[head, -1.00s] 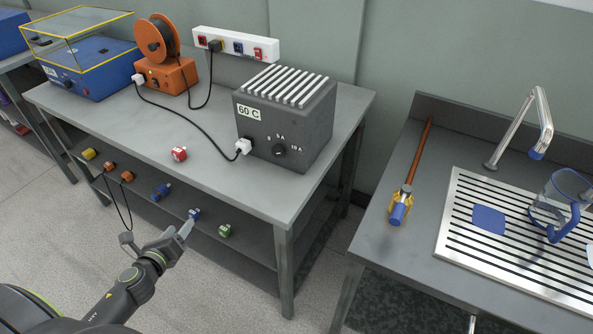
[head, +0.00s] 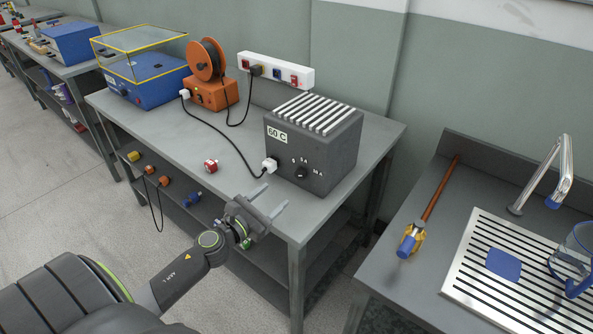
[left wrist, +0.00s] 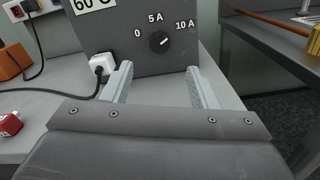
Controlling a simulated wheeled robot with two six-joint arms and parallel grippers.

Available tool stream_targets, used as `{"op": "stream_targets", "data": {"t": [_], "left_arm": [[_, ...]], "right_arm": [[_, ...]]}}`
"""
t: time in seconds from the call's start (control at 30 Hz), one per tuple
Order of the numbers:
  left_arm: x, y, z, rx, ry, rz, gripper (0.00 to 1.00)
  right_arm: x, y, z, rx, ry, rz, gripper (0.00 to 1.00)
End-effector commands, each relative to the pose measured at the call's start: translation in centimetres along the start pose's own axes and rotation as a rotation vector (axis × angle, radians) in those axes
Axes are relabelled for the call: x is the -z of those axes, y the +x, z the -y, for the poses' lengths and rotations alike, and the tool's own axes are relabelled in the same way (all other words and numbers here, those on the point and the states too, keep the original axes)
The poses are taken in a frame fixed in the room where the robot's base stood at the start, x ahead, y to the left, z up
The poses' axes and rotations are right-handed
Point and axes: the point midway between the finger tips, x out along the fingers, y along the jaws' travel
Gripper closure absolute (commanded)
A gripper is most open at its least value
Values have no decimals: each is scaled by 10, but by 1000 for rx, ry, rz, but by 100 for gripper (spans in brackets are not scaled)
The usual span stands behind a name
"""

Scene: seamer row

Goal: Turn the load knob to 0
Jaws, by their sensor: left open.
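The load knob (head: 301,172) is a black round knob on the front of the dark grey load box (head: 338,165). In the left wrist view the knob (left wrist: 159,41) sits under the marks 0, 5 A and 10 A. Its light pointer line appears to slant up and right, toward the 10 A side. My left gripper (head: 269,199) is open and empty, in front of the box and short of the knob. In the left wrist view its two fingers (left wrist: 158,69) stand apart below the knob, one to each side. My right gripper is not in view.
A white plug (head: 270,166) with a black cable is in the box front, left of the knob, close to the left finger. A red plug (head: 211,166) lies on the bench (head: 150,112). An orange reel unit (head: 212,92) stands behind. A sink counter is at right.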

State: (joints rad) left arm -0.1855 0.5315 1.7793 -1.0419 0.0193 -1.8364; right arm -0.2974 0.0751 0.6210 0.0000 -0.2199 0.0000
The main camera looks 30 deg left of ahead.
Motion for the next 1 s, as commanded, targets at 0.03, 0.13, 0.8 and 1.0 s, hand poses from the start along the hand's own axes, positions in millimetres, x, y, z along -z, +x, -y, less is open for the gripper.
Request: {"op": "stream_targets", "data": {"t": [0.03,0.13,0.8,1.0], "left_arm": [[-4,11,-1,-3,-3,1,47],[-3,30,0,-1,-2,2,47],[1,107,0,0,-1,-1,47],[1,107,0,0,-1,-1,47]], "right_arm": [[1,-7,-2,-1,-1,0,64],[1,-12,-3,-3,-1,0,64],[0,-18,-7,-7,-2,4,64],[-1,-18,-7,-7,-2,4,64]]}}
